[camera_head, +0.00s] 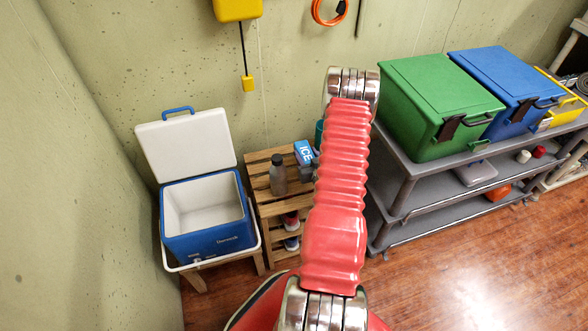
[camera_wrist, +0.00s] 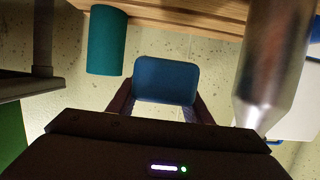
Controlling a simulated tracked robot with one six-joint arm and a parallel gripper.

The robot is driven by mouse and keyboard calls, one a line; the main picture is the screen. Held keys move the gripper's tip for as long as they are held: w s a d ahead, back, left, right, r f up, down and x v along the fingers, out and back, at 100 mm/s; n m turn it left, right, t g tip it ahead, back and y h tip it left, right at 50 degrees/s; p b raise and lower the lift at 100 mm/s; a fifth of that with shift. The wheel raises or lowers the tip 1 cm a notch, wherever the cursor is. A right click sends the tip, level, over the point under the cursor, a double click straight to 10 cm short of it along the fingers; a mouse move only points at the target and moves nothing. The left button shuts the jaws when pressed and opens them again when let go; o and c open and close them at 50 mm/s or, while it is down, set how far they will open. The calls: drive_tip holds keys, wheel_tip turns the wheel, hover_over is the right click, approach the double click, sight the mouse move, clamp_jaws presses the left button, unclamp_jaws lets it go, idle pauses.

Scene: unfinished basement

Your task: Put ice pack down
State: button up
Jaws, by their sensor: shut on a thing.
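The blue ice pack (camera_head: 304,152), with white "ICE" lettering, is upright near the top of the slatted wooden rack (camera_head: 262,183). In the wrist view, the ice pack (camera_wrist: 165,80) sits between the two dark fingers of my gripper (camera_wrist: 165,103), which is shut on it. Wall shows between the pack and the wooden slats (camera_wrist: 190,18) there, so the pack looks clear of the wood. In the head view my arm hides part of the gripper and the rack's right side.
A metal bottle (camera_head: 278,175) stands left of the pack, and a teal cylinder (camera_wrist: 107,42) is on its other side. An open blue cooler (camera_head: 208,242) stands left of the rack. A grey shelf cart (camera_head: 400,185) with green (camera_head: 435,105) and blue bins (camera_head: 505,85) stands right.

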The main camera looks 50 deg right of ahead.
drive_tip(key=shift+w+a, duration=0.15)
drive_tip(key=shift+w, duration=0.15)
drive_tip(key=shift+f, duration=0.1)
drive_tip(key=shift+f, duration=2.8)
drive_tip(key=shift+f, duration=2.05)
drive_tip(key=shift+f, duration=0.1)
drive_tip(key=o, duration=1.3)
drive_tip(key=shift+a, duration=0.1)
